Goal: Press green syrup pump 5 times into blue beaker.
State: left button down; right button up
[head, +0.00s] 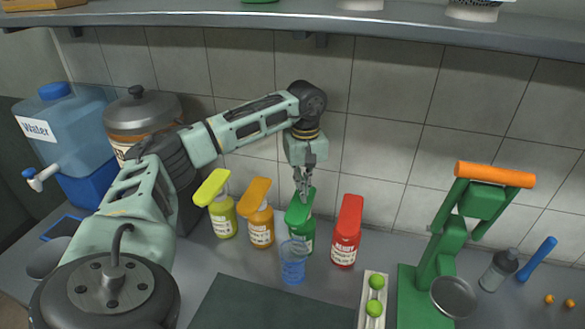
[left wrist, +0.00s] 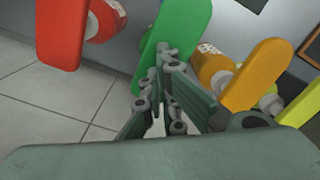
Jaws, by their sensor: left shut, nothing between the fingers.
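The green syrup pump (head: 302,222) stands on the counter between the orange and red ones. Its flat green head also shows in the left wrist view (left wrist: 180,32). The blue beaker (head: 293,262) is a see-through cup just in front of the green pump. My left gripper (head: 304,194) points down at the green pump's head, shut and empty. In the left wrist view its fingertips (left wrist: 167,55) overlap the green head; I cannot tell whether they touch it. The beaker's inside is too small to read. My right gripper is not in view.
Yellow (head: 222,205) and orange (head: 259,212) pumps stand left of the green one, a red pump (head: 346,232) right. A tray with limes (head: 373,300) and a green press (head: 440,245) are further right. A water dispenser (head: 62,130) stands left. A shelf (head: 390,28) runs above.

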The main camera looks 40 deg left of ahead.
pick_arm(q)
jog(key=shift+f+b, duration=1.15)
jog(key=shift+f, duration=0.9)
jog(key=shift+r+p, duration=1.8)
jog(key=shift+r, duration=0.6)
jog(key=shift+f, duration=0.15)
